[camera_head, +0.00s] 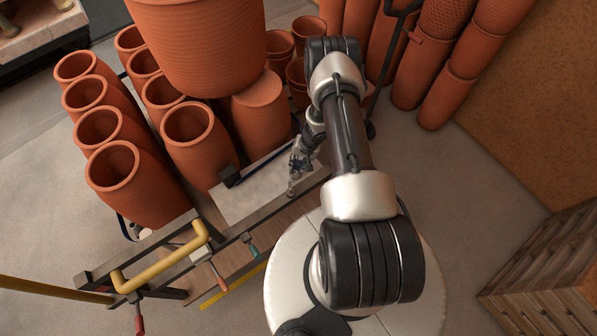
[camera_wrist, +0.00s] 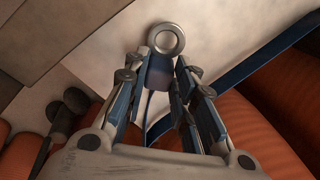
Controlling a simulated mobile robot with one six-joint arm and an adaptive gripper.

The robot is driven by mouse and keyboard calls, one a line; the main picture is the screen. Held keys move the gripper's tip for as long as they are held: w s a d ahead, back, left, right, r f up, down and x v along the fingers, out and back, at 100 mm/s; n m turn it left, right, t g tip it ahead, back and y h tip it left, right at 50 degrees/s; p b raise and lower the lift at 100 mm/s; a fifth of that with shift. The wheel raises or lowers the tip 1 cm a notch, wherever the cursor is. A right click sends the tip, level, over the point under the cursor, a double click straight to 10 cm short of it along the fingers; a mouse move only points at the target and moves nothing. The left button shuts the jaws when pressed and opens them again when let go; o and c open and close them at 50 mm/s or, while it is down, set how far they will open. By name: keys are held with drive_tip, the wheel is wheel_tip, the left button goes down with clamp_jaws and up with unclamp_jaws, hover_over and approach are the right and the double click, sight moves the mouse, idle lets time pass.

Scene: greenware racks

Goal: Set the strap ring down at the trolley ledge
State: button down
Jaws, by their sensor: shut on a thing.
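The strap ring (camera_wrist: 165,40) is a round grey metal ring with a blue strap tab (camera_wrist: 160,74) below it. My gripper (camera_wrist: 162,62) is shut on the tab, and the ring sticks out just beyond the fingertips. In the head view my gripper (camera_head: 298,168) points down at the trolley's edge, with the small ring (camera_head: 292,190) under it. The trolley ledge (camera_head: 240,203) is a pale flat surface, also behind the ring in the wrist view (camera_wrist: 220,25). I cannot tell whether the ring touches it. A blue strap (camera_wrist: 240,82) runs off to the right.
Terracotta pots (camera_head: 190,137) crowd the trolley's far and left sides, and a large one (camera_head: 200,45) stands above them. A yellow handle (camera_head: 165,268) and small coloured-handled tools (camera_head: 250,245) sit at the front left. A wooden crate (camera_head: 545,275) stands right, with free floor before it.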

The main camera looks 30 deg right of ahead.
drive_tip(key=shift+f, duration=0.15)
drive_tip(key=c, duration=1.2)
unclamp_jaws()
drive_tip(key=shift+c, duration=0.2)
drive_tip(key=shift+o, duration=0.2)
drive_tip(key=o, duration=0.4)
drive_tip(key=shift+o, duration=0.2)
drive_tip(key=p+v, duration=0.1)
drive_tip(key=v, duration=0.5)
drive_tip(key=shift+p, duration=0.3)
